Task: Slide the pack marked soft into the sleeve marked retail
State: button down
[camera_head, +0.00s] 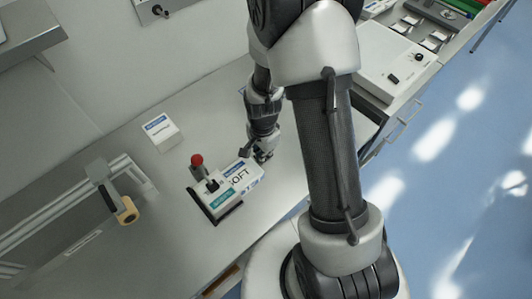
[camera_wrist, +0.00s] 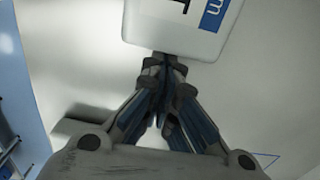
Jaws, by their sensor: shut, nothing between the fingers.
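The white pack marked soft (camera_head: 246,175) lies flat on the grey bench, its lettering partly covered at the left end. That end meets the sleeve (camera_head: 222,197), a white piece with a teal label in a dark holder; I cannot read the label or tell how deep the pack sits. My gripper (camera_head: 263,156) is shut and empty at the pack's right end. In the wrist view the fingertips (camera_wrist: 168,62) are at the near edge of the pack (camera_wrist: 165,32), touching or almost touching it.
A red knob on a post (camera_head: 197,161) stands just behind the sleeve. A white box with a blue label (camera_head: 162,132) stands farther back. A tape roll on an arm (camera_head: 127,211) is at the left. The bench front (camera_head: 270,205) is clear.

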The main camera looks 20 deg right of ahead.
aim_at(252, 165)
jog(key=a, duration=0.1)
jog(key=s+a, duration=0.1)
jog(key=a, duration=0.2)
jog(key=shift+s+a, duration=0.25)
jog(key=shift+s, duration=0.05)
jog(key=shift+d, duration=0.1)
